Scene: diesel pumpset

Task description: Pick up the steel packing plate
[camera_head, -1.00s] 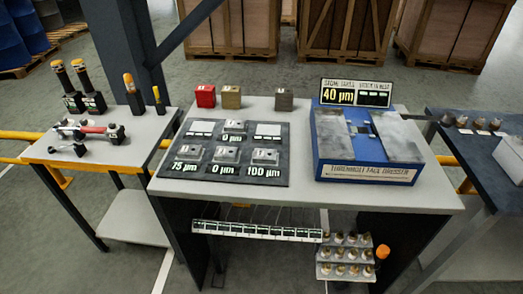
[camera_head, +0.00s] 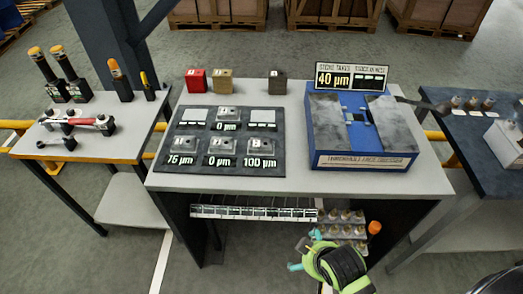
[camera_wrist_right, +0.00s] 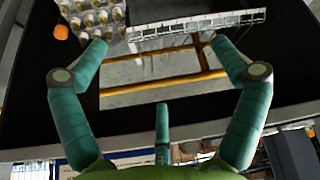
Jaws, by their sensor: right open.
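I cannot tell for sure which piece is the steel packing plate. A rack of thin hanging plates with a white label strip (camera_head: 255,212) is under the front edge of the bench; it also shows at the top of the wrist view (camera_wrist_right: 200,24). Several grey metal blocks (camera_head: 219,147) sit on a dark mat (camera_head: 185,172) on the bench. My right gripper (camera_head: 305,251) is open and empty, low in front of the bench, right of and below the rack. In the wrist view its spread teal fingers (camera_wrist_right: 160,45) point toward the rack. My left gripper is out of view.
A blue face dresser machine (camera_head: 362,162) stands on the bench's right side. Red (camera_head: 196,80), tan (camera_head: 222,80) and dark (camera_head: 277,80) blocks line the back. A tiered stand of small capped parts (camera_head: 345,230) is beside the rack. A tool table (camera_head: 100,150) is left.

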